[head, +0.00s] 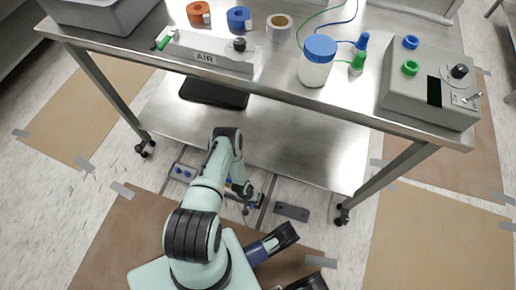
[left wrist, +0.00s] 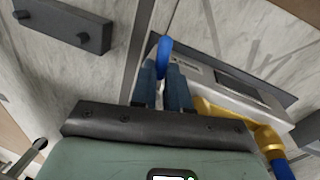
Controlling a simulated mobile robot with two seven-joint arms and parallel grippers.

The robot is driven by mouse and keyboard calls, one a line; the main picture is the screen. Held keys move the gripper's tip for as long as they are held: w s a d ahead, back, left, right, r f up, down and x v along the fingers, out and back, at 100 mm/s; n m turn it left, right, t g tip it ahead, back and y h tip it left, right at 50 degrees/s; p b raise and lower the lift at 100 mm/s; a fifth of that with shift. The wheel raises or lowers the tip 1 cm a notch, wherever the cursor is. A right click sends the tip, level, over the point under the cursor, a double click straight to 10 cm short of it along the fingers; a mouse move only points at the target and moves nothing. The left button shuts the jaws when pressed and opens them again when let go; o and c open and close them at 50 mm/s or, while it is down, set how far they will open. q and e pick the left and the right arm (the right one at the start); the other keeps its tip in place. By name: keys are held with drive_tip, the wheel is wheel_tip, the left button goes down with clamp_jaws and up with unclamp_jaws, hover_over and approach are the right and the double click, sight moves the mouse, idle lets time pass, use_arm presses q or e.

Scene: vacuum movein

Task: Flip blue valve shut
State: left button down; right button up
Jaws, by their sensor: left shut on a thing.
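The blue valve handle (left wrist: 165,50) stands up between the fingers of my left gripper (left wrist: 163,80) in the left wrist view. The fingers are shut on it, and its upper part shows above the fingertips. A yellow pipe fitting (left wrist: 225,112) and a grey metal block lie just right of the fingers, with a blue end (left wrist: 283,170) at lower right. In the head view my left gripper (head: 254,203) is low at the floor, below the table's front edge; the arm partly hides the valve there.
A steel table (head: 330,105) with a lower shelf (head: 275,145) stands in front. On it are an AIR panel (head: 205,57), a blue-lidded jar (head: 317,68), tape rolls and a grey control box (head: 432,85). A dark bar (head: 291,212) lies on the floor right of the gripper.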

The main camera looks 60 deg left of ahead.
use_arm(q)
drive_tip(key=shift+a, duration=0.1)
use_arm(e)
drive_tip(key=shift+s+d, duration=0.1)
drive_tip(key=shift+s, duration=0.1)
use_arm(q)
drive_tip(key=c, duration=1.1)
unclamp_jaws()
drive_tip(key=shift+r, duration=0.1)
wheel_tip(320, 180, up, 13)
drive_tip(key=s+a+p, duration=0.1)
drive_tip(key=s+p, duration=0.1)
drive_tip(key=p, duration=0.3)
drive_tip(key=shift+a, duration=0.3)
use_arm(e)
wheel_tip(320, 180, up, 7)
drive_tip(key=w+a, duration=0.1)
drive_tip(key=a, duration=0.1)
drive_tip(key=shift+a+r+t, duration=0.15)
drive_tip(key=shift+a+t, duration=0.15)
drive_tip(key=shift+a, duration=0.1)
drive_tip(key=shift+w, duration=0.1)
